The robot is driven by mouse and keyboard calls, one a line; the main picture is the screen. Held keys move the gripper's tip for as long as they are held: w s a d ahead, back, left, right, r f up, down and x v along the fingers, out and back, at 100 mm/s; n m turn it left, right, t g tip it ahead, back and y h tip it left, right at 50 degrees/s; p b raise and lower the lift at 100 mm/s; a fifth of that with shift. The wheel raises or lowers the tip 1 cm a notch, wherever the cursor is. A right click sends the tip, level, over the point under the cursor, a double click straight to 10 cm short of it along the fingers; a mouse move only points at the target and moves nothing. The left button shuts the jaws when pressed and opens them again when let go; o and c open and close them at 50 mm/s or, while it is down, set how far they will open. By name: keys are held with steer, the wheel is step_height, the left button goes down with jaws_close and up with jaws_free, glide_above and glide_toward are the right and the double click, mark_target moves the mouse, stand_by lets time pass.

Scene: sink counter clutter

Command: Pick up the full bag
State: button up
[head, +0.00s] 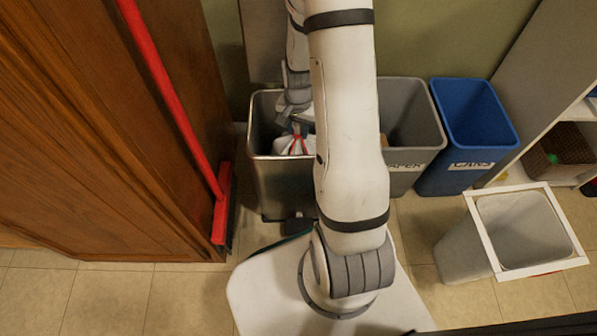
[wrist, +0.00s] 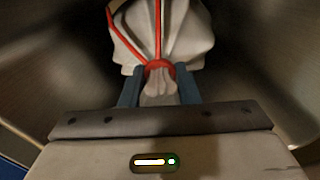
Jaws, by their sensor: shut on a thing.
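The full bag (wrist: 190,32) is white with red drawstrings. In the wrist view its gathered neck with a red band sits between the two blue fingers of my gripper (wrist: 160,88), which is shut on it. In the head view the bag (head: 293,146) shows as a small white and red patch inside the metal bin (head: 283,178) at the back. My gripper (head: 299,122) is down at the mouth of that bin. Most of the bag is hidden by the bin wall and my arm.
A grey bin (head: 408,130) and a blue bin (head: 470,125) labelled CANS stand right of the metal bin. Another bin (head: 455,250) with a white rim stands at front right. A red broom (head: 180,110) leans by the wooden cabinet (head: 90,130) at left. Floor left of centre is clear.

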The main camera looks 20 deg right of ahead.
jaws_close()
stand_by(0.8)
